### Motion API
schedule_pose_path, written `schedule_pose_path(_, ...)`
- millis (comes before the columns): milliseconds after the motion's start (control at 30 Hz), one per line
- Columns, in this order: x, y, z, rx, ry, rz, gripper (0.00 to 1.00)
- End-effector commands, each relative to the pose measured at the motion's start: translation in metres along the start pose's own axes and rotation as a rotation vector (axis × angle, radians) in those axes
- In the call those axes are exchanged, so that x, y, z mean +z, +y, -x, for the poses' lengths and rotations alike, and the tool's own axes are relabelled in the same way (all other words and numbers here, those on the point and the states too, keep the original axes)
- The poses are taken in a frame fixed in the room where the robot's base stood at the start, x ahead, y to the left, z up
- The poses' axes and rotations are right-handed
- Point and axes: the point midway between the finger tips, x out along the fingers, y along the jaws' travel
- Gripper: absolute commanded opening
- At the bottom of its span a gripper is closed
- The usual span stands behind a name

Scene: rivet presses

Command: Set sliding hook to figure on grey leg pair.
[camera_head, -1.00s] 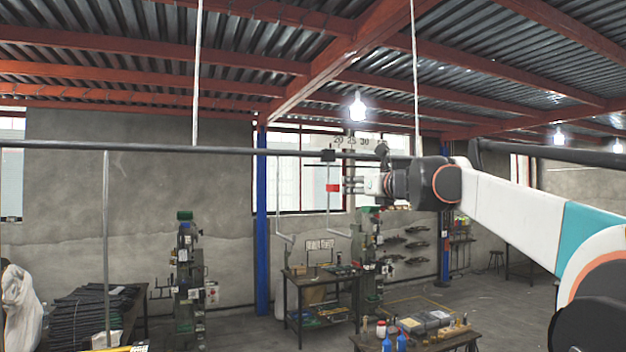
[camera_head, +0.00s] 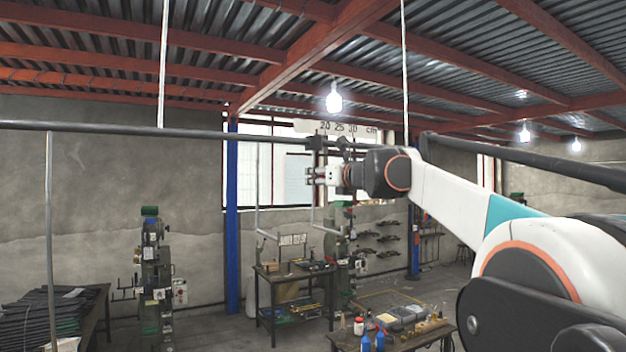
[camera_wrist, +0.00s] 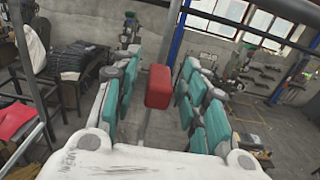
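A dark slider block (camera_head: 318,143) sits on the long grey rail, just left of the scale plate (camera_head: 347,129), which reads 20, 25, 30 cm. In the wrist view, a red grip (camera_wrist: 158,86) on this rod stands between my teal finger pads. My gripper (camera_wrist: 155,95) is open around it, with the red grip closer to the right pads. Which part is the grey leg pair I cannot tell.
The rail (camera_head: 120,126) runs across the room, hung on white rods (camera_head: 164,60). Another rod (camera_head: 257,190) hangs left of my gripper. A blue post (camera_head: 232,220), a green press (camera_head: 152,270) and a cluttered bench (camera_head: 400,338) stand beyond.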

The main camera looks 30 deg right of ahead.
Motion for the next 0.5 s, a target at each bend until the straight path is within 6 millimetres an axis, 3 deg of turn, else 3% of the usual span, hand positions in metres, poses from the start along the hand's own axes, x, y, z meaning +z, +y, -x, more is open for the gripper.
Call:
schedule_pose_path(267, 0.0002, -0.0004, -0.0003, -0.001, 0.0, 0.0, 0.4)
schedule_pose_path(433, 0.0002, -0.0003, -0.0004, 0.0, 0.0, 0.0, 0.04)
schedule_pose_path(500, 0.0002, -0.0003, -0.0004, 0.0, 0.0, 0.0, 0.0)
